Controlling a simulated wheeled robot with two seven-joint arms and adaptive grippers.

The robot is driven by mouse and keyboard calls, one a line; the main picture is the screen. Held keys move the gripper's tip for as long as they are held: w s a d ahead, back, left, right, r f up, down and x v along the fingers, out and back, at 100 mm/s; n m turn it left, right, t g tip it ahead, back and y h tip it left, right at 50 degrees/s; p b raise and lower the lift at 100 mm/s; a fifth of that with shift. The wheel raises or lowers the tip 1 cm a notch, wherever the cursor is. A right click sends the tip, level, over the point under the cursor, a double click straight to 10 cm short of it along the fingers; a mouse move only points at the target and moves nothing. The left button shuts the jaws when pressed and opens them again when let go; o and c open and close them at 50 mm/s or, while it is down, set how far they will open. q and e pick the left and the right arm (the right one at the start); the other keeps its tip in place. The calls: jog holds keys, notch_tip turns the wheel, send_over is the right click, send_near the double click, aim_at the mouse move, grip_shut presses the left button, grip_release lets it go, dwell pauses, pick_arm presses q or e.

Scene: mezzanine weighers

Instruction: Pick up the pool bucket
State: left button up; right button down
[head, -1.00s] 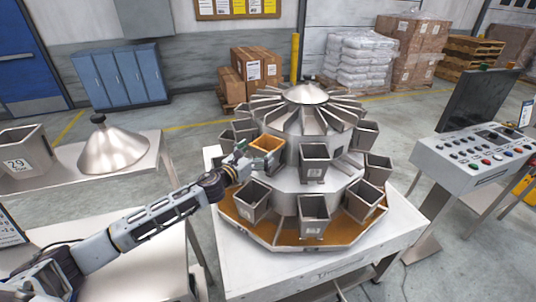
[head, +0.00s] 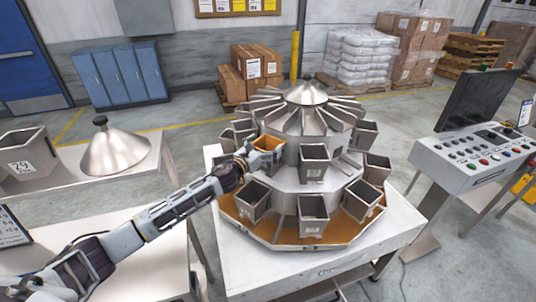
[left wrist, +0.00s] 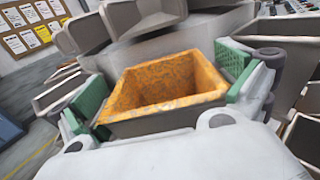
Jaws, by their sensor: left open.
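A grey metal bucket with an orange-stained inside (head: 268,144) hangs on the upper tier of the round weigher (head: 292,182), on its left side. It is the likely pool bucket; no label shows on it. My left gripper (head: 256,155) is at this bucket. In the left wrist view the bucket (left wrist: 160,88) sits between the green finger pads of the open left gripper (left wrist: 168,84). One pad is on each side, close to its walls; whether they touch cannot be told. My right gripper is not in view.
Other grey buckets hang close by: one to the right on the upper tier (head: 314,160) and several on the lower tier (head: 254,197). A steel bench (head: 90,180) at the left holds a cone (head: 114,152) and a bucket marked 29 (head: 27,158). A control console (head: 478,150) stands right.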

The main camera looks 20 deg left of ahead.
pick_arm(q)
jog(key=shift+r, duration=0.1)
jog(key=c, duration=1)
jog(key=shift+r, duration=0.2)
jog(key=shift+c, duration=0.2)
jog(key=r+b+v, duration=0.1)
jog(key=b+v, duration=0.4)
jog(key=v, duration=1.2)
jog(key=shift+s, duration=0.35)
jog(key=shift+s+a+r, duration=0.1)
jog(key=shift+a, duration=0.05)
dwell(0.7)
